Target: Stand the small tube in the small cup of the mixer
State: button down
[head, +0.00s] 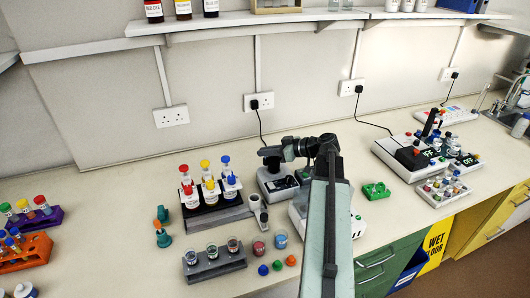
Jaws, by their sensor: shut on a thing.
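My gripper (270,154) is at the left end of my arm, pointing down over a small grey-and-dark device (276,184), which looks like the mixer. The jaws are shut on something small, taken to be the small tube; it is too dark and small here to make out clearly. The mixer's small cup is hidden or too small to see. I cannot tell whether the held thing touches the mixer or is above it.
A rack of bottles with coloured caps (212,216) stands left of the device, with a grey rack (214,262) in front. A pale device (300,216) is partly behind my arm. A green block (376,190) lies to the right.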

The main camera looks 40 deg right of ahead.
jog(key=shift+f, duration=0.25)
jog(key=c, duration=1.5)
grip_release()
jog(key=shift+o, duration=0.2)
jog(key=p+v, duration=0.3)
jog(key=v, duration=0.4)
jog(key=shift+s+d+r, duration=0.15)
jog(key=shift+s+d, duration=0.05)
jog(key=shift+s, duration=0.1)
